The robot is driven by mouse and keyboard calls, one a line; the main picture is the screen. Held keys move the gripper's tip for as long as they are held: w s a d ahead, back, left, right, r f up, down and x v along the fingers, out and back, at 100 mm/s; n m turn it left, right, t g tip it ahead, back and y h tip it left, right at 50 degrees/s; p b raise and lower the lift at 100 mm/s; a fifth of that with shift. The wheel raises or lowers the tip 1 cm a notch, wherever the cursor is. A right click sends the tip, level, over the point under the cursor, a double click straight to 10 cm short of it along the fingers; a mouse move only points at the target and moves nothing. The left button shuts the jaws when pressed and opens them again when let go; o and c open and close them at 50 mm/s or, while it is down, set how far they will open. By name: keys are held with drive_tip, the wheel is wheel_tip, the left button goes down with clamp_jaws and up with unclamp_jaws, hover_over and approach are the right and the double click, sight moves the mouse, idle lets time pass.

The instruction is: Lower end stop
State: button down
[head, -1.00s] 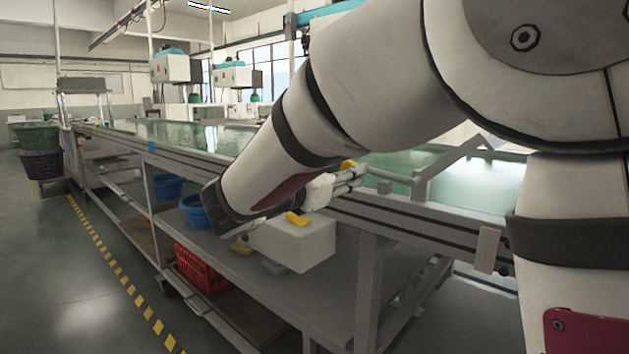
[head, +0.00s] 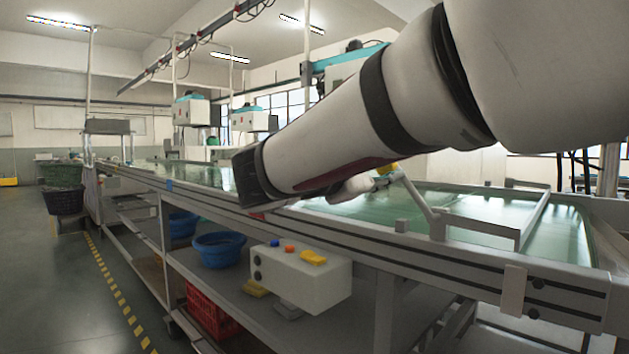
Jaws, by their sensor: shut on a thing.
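Blue bowls (head: 218,252) and a red crate (head: 208,312) are under the tank. Open floor (head: 50,290) lies to the left.

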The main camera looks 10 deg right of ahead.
drive_tip(key=shift+s+d+r+m, duration=0.1)
drive_tip(key=shift+s+r+m, duration=0.05)
drive_tip(key=shift+m, duration=0.15)
idle(0.4)
drive_tip(key=c, duration=1.2)
unclamp_jaws()
drive_tip(key=v, duration=1.2)
